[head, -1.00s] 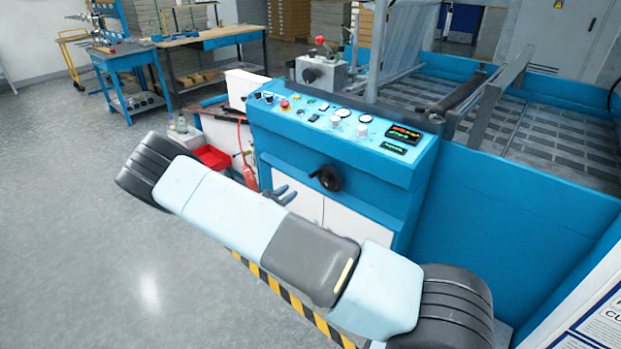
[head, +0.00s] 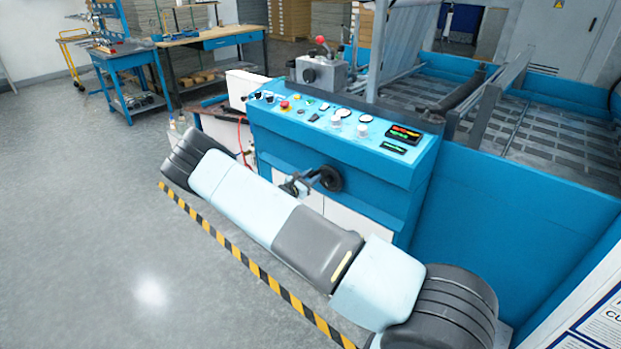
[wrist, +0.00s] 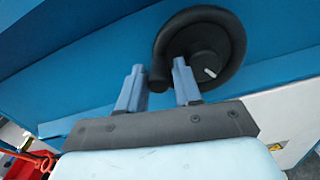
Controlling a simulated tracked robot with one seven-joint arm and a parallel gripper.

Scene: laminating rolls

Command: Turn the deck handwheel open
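The black handwheel (head: 331,178) is on the blue front of the machine's console, below the control panel. In the wrist view the handwheel (wrist: 228,40) is close, with a dark hub and a small white mark. My gripper (head: 299,187) is at the wheel's left side in the head view, partly hidden by my arm. In the wrist view my gripper (wrist: 159,66) has its two blue-grey fingers apart, reaching to the wheel's lower left rim. A dark knob or handle of the wheel shows between the fingers. I cannot tell whether they touch it.
The control panel (head: 340,120) with buttons and gauges lies just above the wheel. A grey box with a red-knobbed lever (head: 320,68) stands behind it. A yellow-black floor stripe (head: 240,255) runs below my arm. The floor at left is clear.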

